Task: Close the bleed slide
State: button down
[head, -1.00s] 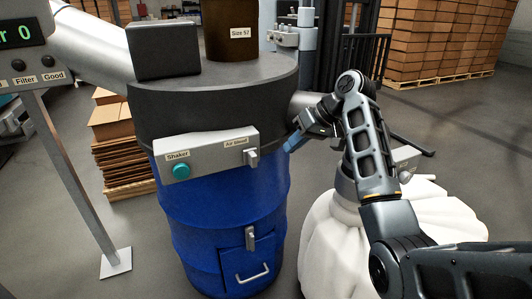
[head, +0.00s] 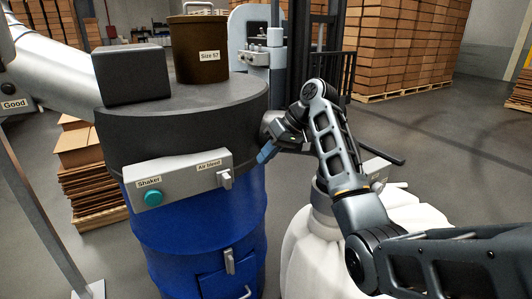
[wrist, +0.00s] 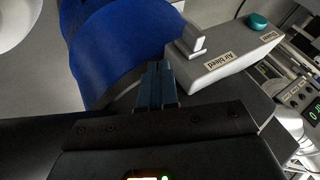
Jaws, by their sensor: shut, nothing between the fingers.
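The bleed slide (head: 225,179) is a small light grey knob at the right end of a grey control box (head: 180,180) on the front of the drum. Its label reads "Air bleed". In the wrist view the slide (wrist: 191,40) stands up from the box beside the "Air Bleed" label. My gripper (head: 265,153) has blue fingers and is to the right of the slide, apart from it. In the wrist view the fingers (wrist: 155,85) are together and empty, below and left of the slide.
The blue drum (head: 205,225) with a dark lid stands below the box. A teal Shaker button (head: 152,198) is on the box's left end. A white bag (head: 330,260) bulges below my arm. Boxes on pallets (head: 410,45) stand far behind.

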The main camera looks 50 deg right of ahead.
aim_at(226, 181)
jog(key=w+a+f+p, duration=0.1)
jog(key=w+a+f, duration=0.3)
jog(key=a+f, duration=0.1)
jog(key=shift+w+a, duration=0.25)
jog(key=shift+a, duration=0.25)
jog(key=shift+a, duration=0.1)
jog(key=a+p, duration=0.1)
jog(key=a, duration=0.1)
jog(key=w+a+p, duration=0.1)
jog(key=a, duration=0.2)
jog(key=w+a+p, duration=0.1)
jog(key=a, duration=0.1)
jog(key=shift+w+a, duration=0.3)
jog(key=shift+a, duration=0.15)
jog(key=shift+f, duration=0.1)
